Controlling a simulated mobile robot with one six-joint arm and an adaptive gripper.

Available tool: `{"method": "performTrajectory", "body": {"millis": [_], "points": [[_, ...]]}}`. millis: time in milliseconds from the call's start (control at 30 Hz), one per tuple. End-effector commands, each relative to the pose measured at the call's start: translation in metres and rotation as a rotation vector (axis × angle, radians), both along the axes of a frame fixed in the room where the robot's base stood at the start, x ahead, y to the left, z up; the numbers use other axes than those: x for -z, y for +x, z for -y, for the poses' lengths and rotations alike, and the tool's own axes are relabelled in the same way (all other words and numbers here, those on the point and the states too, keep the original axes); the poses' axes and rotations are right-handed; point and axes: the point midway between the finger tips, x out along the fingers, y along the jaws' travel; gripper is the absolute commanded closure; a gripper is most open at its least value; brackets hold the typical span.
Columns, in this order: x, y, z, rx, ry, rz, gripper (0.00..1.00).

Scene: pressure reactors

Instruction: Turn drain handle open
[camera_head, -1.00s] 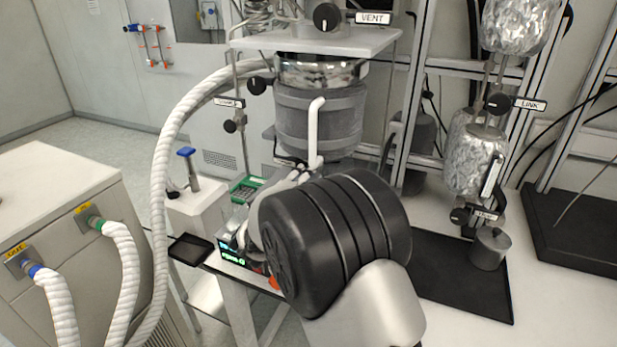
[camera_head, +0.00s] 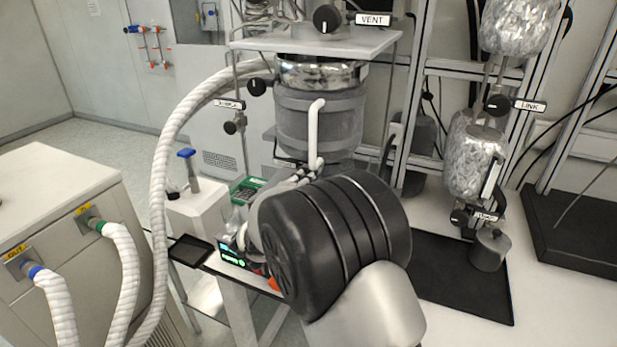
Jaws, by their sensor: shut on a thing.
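The grey-jacketed reactor vessel (camera_head: 318,120) hangs under a white shelf at the centre, with a white pipe bent down its front. My gripper (camera_head: 308,172) is just below the vessel's lower front edge, mostly hidden behind my large black wrist joint. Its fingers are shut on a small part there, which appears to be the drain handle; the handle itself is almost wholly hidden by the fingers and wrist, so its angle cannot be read.
A thick white hose (camera_head: 165,170) curves down left of the vessel. A black VENT knob (camera_head: 326,18) is above and a LINK knob (camera_head: 497,104) at right. Foil-wrapped vessels (camera_head: 475,155) hang above a black mat (camera_head: 455,280). A small black tray (camera_head: 190,250) stands at left.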

Motion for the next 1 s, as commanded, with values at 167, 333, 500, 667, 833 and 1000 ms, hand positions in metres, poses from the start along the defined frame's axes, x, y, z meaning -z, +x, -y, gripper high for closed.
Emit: {"method": "performTrajectory", "body": {"millis": [167, 333, 500, 667, 833, 1000], "points": [[-0.0001, 0.0000, 0.0000, 0.000, -0.042, -0.016, 1.00], [-0.0008, 0.0000, -0.0001, 0.000, -0.132, -0.049, 1.00], [-0.0010, 0.0001, -0.0002, -0.001, -0.267, -0.098, 1.00], [-0.0018, 0.0001, -0.0002, -0.001, -0.411, -0.149, 1.00], [-0.0017, 0.0001, -0.0002, -0.001, -0.563, -0.204, 1.00], [-0.0019, 0.0002, -0.0002, -0.001, -0.714, -0.260, 1.00]]}}
